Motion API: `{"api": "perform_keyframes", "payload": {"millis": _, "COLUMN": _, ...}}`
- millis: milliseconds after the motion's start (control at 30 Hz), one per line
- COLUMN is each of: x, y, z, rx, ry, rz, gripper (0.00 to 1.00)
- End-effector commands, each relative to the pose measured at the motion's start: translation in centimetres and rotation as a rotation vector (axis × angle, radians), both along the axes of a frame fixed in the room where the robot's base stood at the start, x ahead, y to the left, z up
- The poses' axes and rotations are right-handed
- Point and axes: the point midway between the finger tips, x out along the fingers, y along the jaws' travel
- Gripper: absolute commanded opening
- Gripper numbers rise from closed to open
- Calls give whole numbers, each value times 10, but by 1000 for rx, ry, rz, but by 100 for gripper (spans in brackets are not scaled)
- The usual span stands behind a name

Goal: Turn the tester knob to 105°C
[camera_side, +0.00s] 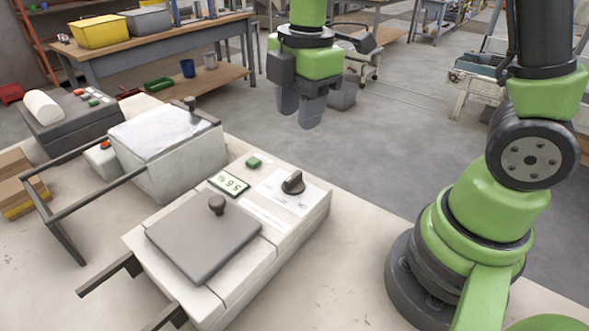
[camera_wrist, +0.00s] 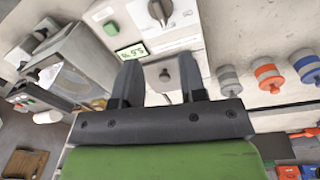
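The tester (camera_side: 270,262) is a pale box on the bench with a dark dial knob (camera_side: 292,182) on a white panel at its far right end. The knob also shows at the top of the wrist view (camera_wrist: 160,12); its setting is too small to read. A lit green display (camera_side: 229,184) and a green button (camera_side: 254,162) sit beside the panel. The display's text appears upside down and is unclear. My gripper (camera_side: 299,122) hangs in the air above and beyond the tester, apart from the knob. Its two fingers are spread and empty in the wrist view (camera_wrist: 160,90).
A square lid (camera_side: 205,240) with a round handle covers the tester's near end. A white machine (camera_side: 160,160) with a long bar handle stands to the left. Several coloured lidded jars (camera_wrist: 268,77) stand to the right in the wrist view. The air around the knob looks clear.

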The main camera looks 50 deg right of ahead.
Motion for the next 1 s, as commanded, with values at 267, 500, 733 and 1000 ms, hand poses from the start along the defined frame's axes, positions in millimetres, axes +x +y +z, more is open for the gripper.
{"api": "perform_keyframes", "payload": {"millis": 267, "x": 9, "y": 0, "z": -31, "rx": -31, "ry": 67, "rz": 224, "gripper": 38}}
{"api": "perform_keyframes", "payload": {"millis": 500, "x": 8, "y": 0, "z": -70, "rx": -30, "ry": 73, "rz": 223, "gripper": 38}}
{"api": "perform_keyframes", "payload": {"millis": 733, "x": 8, "y": 0, "z": -109, "rx": -30, "ry": 69, "rz": 221, "gripper": 38}}
{"api": "perform_keyframes", "payload": {"millis": 1000, "x": 9, "y": 0, "z": -124, "rx": -30, "ry": 65, "rz": 219, "gripper": 38}}
